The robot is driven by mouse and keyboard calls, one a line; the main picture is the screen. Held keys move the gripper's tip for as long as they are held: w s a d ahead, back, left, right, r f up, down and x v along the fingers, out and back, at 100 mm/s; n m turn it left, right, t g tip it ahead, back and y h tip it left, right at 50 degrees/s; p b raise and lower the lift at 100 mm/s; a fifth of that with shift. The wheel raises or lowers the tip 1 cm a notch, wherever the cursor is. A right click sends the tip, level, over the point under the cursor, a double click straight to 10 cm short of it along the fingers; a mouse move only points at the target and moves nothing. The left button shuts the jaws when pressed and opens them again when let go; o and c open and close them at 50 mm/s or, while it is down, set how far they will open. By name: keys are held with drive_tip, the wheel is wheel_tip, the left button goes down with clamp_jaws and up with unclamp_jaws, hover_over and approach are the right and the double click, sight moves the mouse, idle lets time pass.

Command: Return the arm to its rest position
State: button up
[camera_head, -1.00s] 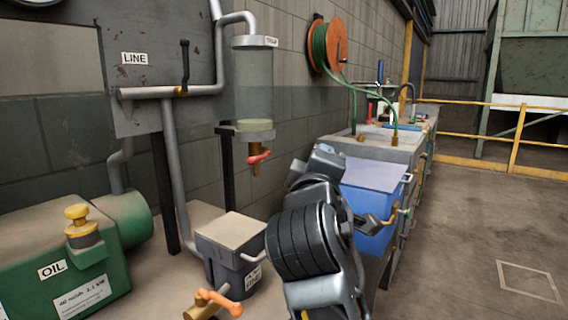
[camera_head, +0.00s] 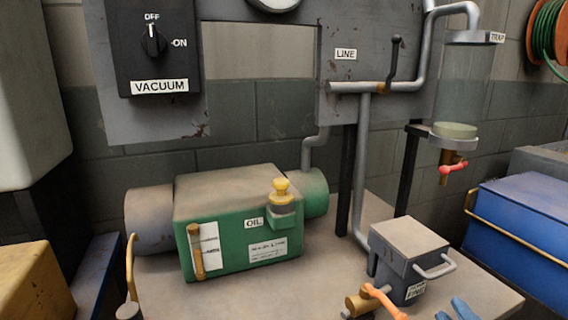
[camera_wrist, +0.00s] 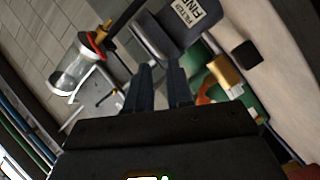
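My gripper (camera_wrist: 162,82) shows in the wrist view as two dark fingers with a gap between them. Nothing is held in that gap. Beyond the fingertips is the dark filter box (camera_wrist: 185,25) with its FINE label. In the head view the same grey box (camera_head: 409,255) stands on the bench with its lid shut. My arm's links do not show clearly in the head view now. Two small blue shapes (camera_head: 460,309) show at its bottom edge; I cannot tell whether they are my fingertips.
The green oil pump (camera_head: 235,225) stands on the bench (camera_head: 215,296). An orange-handled valve (camera_head: 380,298) sits before the filter box. The glass trap (camera_head: 462,90) hangs above, with a red tap (camera_head: 452,167). A blue container (camera_head: 525,235) stands at right.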

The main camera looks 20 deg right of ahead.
drive_tip(key=s+a+m+y+p, duration=0.1)
drive_tip(key=s+a+m+y, duration=0.1)
drive_tip(key=s, duration=0.5)
drive_tip(key=s+a+f+m+y+p, duration=0.1)
drive_tip(key=s+a+m+y, duration=0.1)
drive_tip(key=s+a, duration=0.3)
drive_tip(key=s+a+f+m+g+y+p, duration=0.1)
drive_tip(key=s+a+m+y, duration=0.2)
drive_tip(key=s, duration=0.8)
drive_tip(key=shift+a+f+p, duration=0.25)
drive_tip(key=shift+a+p, duration=0.15)
drive_tip(key=shift+a, duration=0.15)
